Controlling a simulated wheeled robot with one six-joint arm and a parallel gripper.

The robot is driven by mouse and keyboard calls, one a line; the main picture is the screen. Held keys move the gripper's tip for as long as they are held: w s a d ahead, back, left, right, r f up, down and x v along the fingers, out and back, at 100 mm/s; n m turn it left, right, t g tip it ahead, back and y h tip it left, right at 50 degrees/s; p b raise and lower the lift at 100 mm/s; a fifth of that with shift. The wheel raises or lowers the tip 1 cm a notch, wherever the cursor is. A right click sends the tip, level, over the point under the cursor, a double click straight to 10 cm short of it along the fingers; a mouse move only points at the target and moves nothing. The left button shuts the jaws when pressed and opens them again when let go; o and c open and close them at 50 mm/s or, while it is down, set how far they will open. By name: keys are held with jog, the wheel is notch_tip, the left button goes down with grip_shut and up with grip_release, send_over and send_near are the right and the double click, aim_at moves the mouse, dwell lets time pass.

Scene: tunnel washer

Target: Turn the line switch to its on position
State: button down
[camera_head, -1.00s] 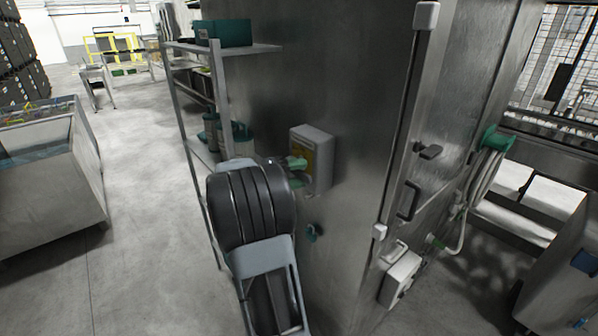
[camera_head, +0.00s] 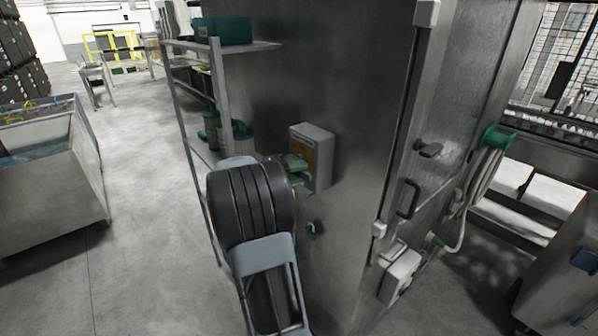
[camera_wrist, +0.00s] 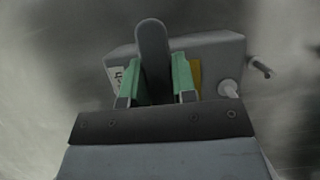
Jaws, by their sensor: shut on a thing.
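The switch box (camera_head: 318,150) is a pale grey housing with a yellow front plate, mounted on the steel machine wall. In the wrist view the box (camera_wrist: 218,52) lies ahead, with the dark grey switch handle (camera_wrist: 153,45) standing out from it. My gripper (camera_wrist: 158,82) has green fingers, one on each side of the handle, and is shut on it. In the head view my gripper (camera_head: 299,164) reaches the box front from the left; my dark arm hides part of that area, and the handle cannot be made out there.
A shelf rack (camera_head: 190,95) with a teal bin (camera_head: 228,32) and containers stands left of my arm. A small teal-handled fitting (camera_head: 312,230) sits on the wall below the box. The floor at left is open.

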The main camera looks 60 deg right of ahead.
jog(key=shift+f, duration=0.1)
jog(key=f+m+b, duration=0.1)
jog(key=m+b, duration=0.1)
jog(key=b, duration=0.3)
jog(key=f+m+t+y+b, duration=0.1)
jog(key=b, duration=0.3)
jog(key=f+m+t+b, duration=0.1)
jog(key=m+b, duration=0.1)
jog(key=b, duration=0.3)
jog(key=shift+w+d+f+m+b, duration=0.1)
jog(key=shift+w+f+m+b, duration=0.1)
jog(key=shift+w+m+b, duration=0.15)
jog(key=m+t+b, duration=0.1)
jog(key=b, duration=0.1)
jog(key=w+m+b, duration=0.1)
jog(key=b, duration=0.2)
jog(key=shift+d+f+t, duration=0.15)
jog(key=shift+f+t, duration=0.2)
jog(key=shift+t, duration=0.05)
jog(key=m+b, duration=0.1)
jog(key=b, duration=0.1)
jog(key=w+m+t+b, duration=0.1)
jog(key=shift+d+m+b, duration=0.2)
jog(key=shift+m+b, duration=0.15)
jog(key=shift+b, duration=0.05)
jog(key=shift+t, duration=0.4)
jog(key=shift+w, duration=0.1)
jog(key=c, duration=0.9)
grip_release()
jog(key=shift+r, duration=0.15)
